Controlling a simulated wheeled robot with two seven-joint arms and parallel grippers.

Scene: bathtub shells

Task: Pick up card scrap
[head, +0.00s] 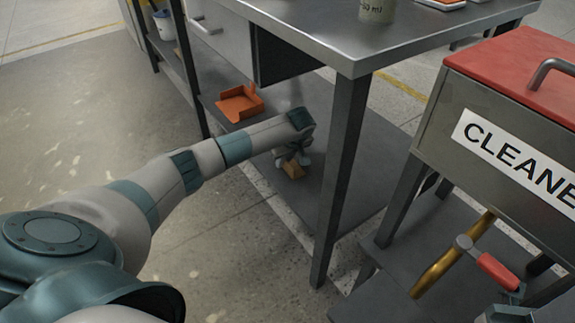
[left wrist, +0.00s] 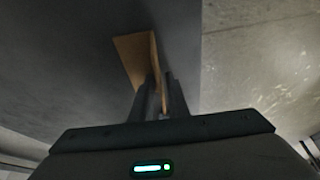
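The card scrap (head: 292,169) is a small tan piece on the dark lower shelf under the metal table. In the left wrist view the card scrap (left wrist: 133,58) shows a flat face and an upright folded edge. My left gripper (head: 292,157) is right at the card scrap, pointing down at it. In the left wrist view the two fingers of my left gripper (left wrist: 161,88) stand slightly apart, with the card's narrow edge running between them. A gap shows beside that edge, so the fingers look open around it.
An orange tray (head: 240,104) lies on the same shelf (head: 345,195) beyond my forearm. A table leg (head: 338,185) stands just right of my left gripper. The metal tabletop (head: 310,30) is above. A red-topped cabinet marked CLEANE (head: 515,90) stands at right.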

